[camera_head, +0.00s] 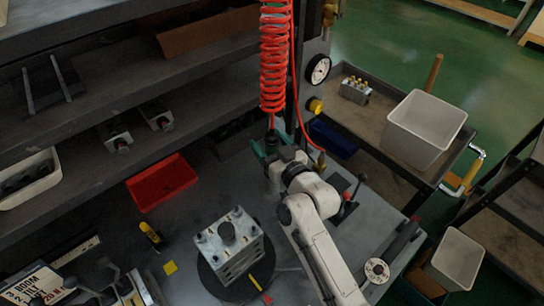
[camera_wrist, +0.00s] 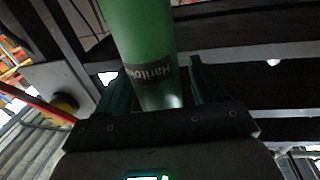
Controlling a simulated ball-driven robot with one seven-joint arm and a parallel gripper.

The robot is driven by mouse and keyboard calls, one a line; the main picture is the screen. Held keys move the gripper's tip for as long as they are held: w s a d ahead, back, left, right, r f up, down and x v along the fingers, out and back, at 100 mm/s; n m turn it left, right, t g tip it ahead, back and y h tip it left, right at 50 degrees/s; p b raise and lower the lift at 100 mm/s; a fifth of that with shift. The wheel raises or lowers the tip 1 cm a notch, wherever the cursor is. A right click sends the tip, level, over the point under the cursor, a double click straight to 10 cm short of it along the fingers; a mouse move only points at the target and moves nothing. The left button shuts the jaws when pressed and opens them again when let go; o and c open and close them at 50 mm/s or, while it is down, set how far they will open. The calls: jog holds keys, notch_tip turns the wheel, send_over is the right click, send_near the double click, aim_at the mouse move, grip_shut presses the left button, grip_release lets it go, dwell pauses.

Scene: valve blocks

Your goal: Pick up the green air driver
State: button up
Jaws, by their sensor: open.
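The green air driver (camera_wrist: 140,40) is a smooth green cylinder with a dark lettered band in the wrist view. It runs from the top edge down between the two dark green fingers of my gripper (camera_wrist: 158,88). The fingers stand apart on either side of it, and a gap shows at the right finger. In the head view my gripper (camera_head: 272,154) is below the lower end of a red coiled hose (camera_head: 273,60). A dark piece (camera_head: 272,139) shows between the fingers there; the rest of the driver is mostly hidden by my gripper and arm.
A valve block (camera_head: 228,245) stands on a dark round plate on the bench. A red tray (camera_head: 161,183) lies to its upper left. Shelves (camera_head: 110,90) rise at left. A cart with a white bin (camera_head: 424,125) stands at right, and a lever (camera_head: 350,200) rises nearby.

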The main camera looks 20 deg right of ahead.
jog(key=shift+w, duration=0.2)
jog(key=shift+c, duration=0.5)
grip_shut()
jog(key=shift+r, duration=0.15)
